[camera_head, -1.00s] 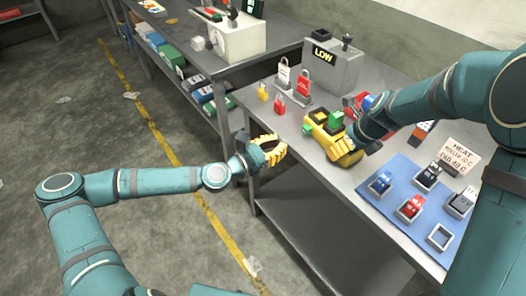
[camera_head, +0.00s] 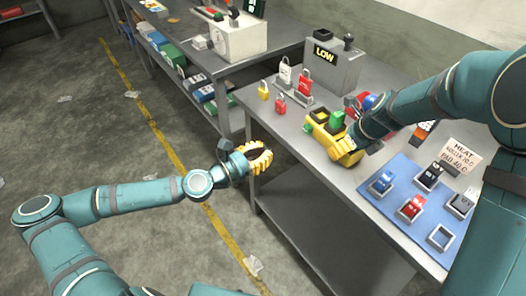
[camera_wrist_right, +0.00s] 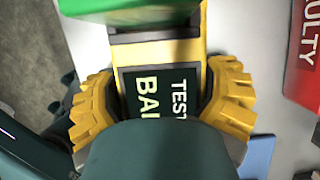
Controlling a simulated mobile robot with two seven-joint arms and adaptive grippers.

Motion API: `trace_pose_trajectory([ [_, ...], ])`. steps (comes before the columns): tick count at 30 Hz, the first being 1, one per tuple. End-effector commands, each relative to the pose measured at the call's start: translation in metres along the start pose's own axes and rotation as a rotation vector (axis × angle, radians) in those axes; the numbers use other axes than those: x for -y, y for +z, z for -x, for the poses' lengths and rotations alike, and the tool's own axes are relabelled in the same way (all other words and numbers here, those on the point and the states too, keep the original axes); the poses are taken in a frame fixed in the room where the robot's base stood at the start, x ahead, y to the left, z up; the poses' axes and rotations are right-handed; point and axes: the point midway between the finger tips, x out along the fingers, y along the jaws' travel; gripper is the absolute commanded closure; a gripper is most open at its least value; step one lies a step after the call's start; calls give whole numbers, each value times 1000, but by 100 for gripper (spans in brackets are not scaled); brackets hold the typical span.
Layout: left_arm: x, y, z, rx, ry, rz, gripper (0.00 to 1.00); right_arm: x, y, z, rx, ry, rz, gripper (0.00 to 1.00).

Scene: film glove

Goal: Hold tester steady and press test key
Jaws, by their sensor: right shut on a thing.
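The tester is a yellow body (camera_head: 318,131) with a green block (camera_head: 337,119) on top, lying on the grey bench. My right gripper (camera_head: 347,148) is shut on it, with yellow fingers on both sides. In the right wrist view the fingers (camera_wrist_right: 163,105) flank the tester's dark panel (camera_wrist_right: 160,88), which reads "TEST" and "BA", the rest hidden by my own wrist part. The green block (camera_wrist_right: 150,20) shows above it. I cannot make out a separate test key. My left gripper (camera_head: 262,158) is empty off the bench's left edge, its yellow fingers apparently apart.
A grey box (camera_head: 332,68) marked "LOW" stands behind the tester. A blue mat (camera_head: 375,205) with several small holders lies to the right. A red "FAULTY" tag (camera_wrist_right: 306,55) shows in the right wrist view.

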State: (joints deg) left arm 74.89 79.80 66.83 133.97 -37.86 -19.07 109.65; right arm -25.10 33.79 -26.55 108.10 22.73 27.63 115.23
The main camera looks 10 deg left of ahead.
Motion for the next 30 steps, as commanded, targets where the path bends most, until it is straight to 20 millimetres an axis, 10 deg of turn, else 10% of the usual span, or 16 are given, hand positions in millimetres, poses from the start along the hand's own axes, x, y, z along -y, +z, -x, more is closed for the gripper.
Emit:
trace_pose_trajectory([
  [5, 0, -1, 0, 0, 0, 0, 100, -5, -4, -5, -13, 14, 1, 67],
  [6, 0, -1, 0, 0, 0, 0, 100, -5, -4, -5, -13, 14, 1, 14],
  [8, 0, -1, 0, 0, 0, 0, 100, -5, -4, -5, -12, 13, 1, 0],
  [19, 0, 0, 0, 0, 0, 0, 100, -2, 0, 9, -2, 4, 2, 0],
  [30, 0, 0, 0, 0, 0, 0, 100, -2, 0, 80, -3, 6, 3, 0],
])
